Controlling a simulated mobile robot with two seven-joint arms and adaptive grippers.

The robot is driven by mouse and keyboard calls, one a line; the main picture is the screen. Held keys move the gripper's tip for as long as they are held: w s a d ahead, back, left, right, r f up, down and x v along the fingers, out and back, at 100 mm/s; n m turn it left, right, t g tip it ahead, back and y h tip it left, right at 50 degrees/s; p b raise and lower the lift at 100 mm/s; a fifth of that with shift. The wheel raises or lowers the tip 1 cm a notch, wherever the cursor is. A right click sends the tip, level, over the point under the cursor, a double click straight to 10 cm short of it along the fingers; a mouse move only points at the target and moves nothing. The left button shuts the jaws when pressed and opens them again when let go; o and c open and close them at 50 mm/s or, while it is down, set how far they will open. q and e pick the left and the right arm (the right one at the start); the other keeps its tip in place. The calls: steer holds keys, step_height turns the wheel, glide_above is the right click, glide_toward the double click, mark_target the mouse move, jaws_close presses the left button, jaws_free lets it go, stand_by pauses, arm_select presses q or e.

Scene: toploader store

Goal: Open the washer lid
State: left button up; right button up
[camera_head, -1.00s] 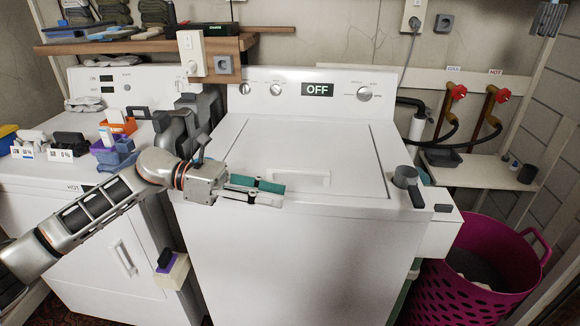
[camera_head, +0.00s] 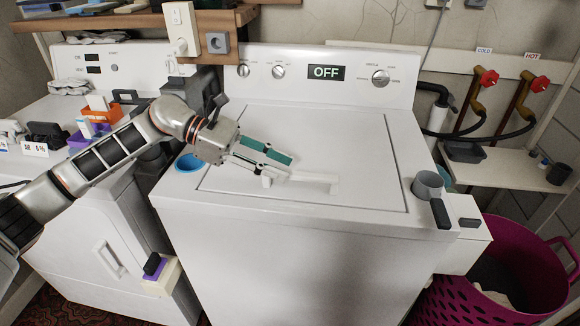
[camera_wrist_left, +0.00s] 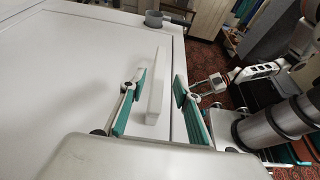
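The white top-load washer (camera_head: 290,260) has its flat lid (camera_head: 320,130) closed. A white raised bar handle (camera_head: 318,178) lies along the lid's front part. My left gripper (camera_head: 286,168) is over the handle's left end in the head view. In the left wrist view, the fingers of this gripper (camera_wrist_left: 158,78) are apart, with the handle (camera_wrist_left: 155,95) in the gap between them, nearer the left finger. I cannot tell whether a finger touches it. My right gripper (camera_wrist_left: 210,86) seems to show small in the left wrist view, its fingers unclear.
A blue cup (camera_head: 189,163) stands at the washer top's left edge. A grey cup (camera_head: 427,184) stands at its right edge. A shelf (camera_head: 130,20) overhangs the back left. A magenta basket (camera_head: 535,270) stands right of the washer. The lid is otherwise clear.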

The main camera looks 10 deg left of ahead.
mark_target(300, 174)
arm_select(q)
steer(key=shift+x, duration=1.55)
steer(key=shift+w, duration=0.1)
arm_select(e)
steer(key=shift+w+r, duration=0.2)
steer(key=shift+w, duration=0.05)
arm_select(q)
steer(key=shift+c, duration=0.4)
